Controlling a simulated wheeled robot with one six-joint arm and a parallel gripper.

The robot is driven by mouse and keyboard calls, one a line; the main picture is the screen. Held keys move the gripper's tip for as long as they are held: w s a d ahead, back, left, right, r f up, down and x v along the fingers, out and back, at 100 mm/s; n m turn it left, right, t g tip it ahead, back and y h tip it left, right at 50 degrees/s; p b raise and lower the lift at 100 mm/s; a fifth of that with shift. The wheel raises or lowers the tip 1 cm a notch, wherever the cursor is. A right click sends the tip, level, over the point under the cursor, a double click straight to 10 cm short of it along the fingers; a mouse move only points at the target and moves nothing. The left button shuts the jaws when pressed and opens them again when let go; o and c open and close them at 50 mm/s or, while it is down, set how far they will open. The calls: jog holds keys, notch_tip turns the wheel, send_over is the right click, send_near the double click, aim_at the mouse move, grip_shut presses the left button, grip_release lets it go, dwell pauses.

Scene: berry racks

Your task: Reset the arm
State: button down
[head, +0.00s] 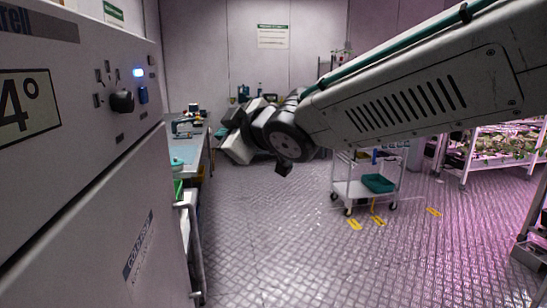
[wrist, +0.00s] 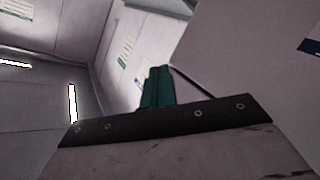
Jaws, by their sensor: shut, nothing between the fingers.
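My arm (head: 420,95) reaches in from the right of the head view, across the upper middle, to a dark wrist joint. My gripper shows in the wrist view (wrist: 158,86) as two dark green fingers pressed together beyond a dark plate. It is shut and empty, pointing toward the upper walls and ceiling. In the head view the wrist end is bunched up and the fingers are hard to make out. Nothing touches the fingers in the wrist view.
A large grey cabinet (head: 75,160) with a knob and a temperature display stands close on the left. A bench (head: 190,150) with small items is behind it. A white cart (head: 350,187) carries a teal bin (head: 378,183). Plant racks (head: 500,145) stand right. The middle floor is clear.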

jog(key=s+d+f+m+g+h, duration=0.1)
jog(key=s+d+f+m+h, duration=0.2)
jog(key=d, duration=0.4)
jog(key=s+d+f+m+g+h, duration=0.25)
jog(key=d+f, duration=0.25)
jog(key=d, duration=0.3)
jog(key=s+d+f+m+g+h, duration=0.1)
jog(key=s+d+f+m+h, duration=0.2)
jog(key=d, duration=0.4)
jog(key=s+d+f+m+g+h, duration=0.1)
jog(key=s+d+f+m+g, duration=0.1)
jog(key=s+d, duration=0.6)
jog(key=s+d+f+m+g+h, duration=0.1)
jog(key=s+d+f+m+g, duration=0.2)
jog(key=s, duration=0.9)
jog(key=d+f+m, duration=0.1)
jog(key=d+m, duration=0.2)
jog(key=d, duration=0.2)
jog(key=shift+d, duration=0.2)
jog(key=shift+f+m, duration=0.1)
jog(key=shift+m, duration=0.15)
